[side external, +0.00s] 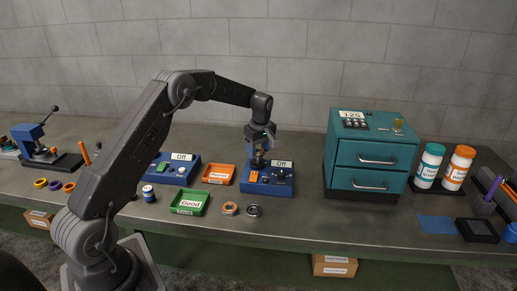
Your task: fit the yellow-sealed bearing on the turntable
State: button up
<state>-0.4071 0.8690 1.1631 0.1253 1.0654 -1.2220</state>
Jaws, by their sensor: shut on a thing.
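My gripper (259,155) points down over the right-hand blue box (285,186), which carries an "Off" sign. It is shut on a small part at or just above the box top. The part is mostly hidden by the fingers, so I cannot tell what it is or whether it touches the box. I cannot tell which device is the turntable. An orange-ringed bearing (230,209) and a dark grey bearing (253,211) lie flat on the bench in front of the box. No yellow seal can be made out on either.
A second blue box (183,172), an orange tray (219,174), a green "Good" tray (190,202) and a small blue-white can (149,193) stand to the left. A teal drawer cabinet (370,155) stands close on the right. The bench front right of the bearings is clear.

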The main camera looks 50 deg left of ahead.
jog(key=shift+f, duration=1.5)
dwell(1.2)
jog(key=o, duration=1.4)
jog(key=shift+r, duration=0.1)
jog(key=shift+r, duration=3.4)
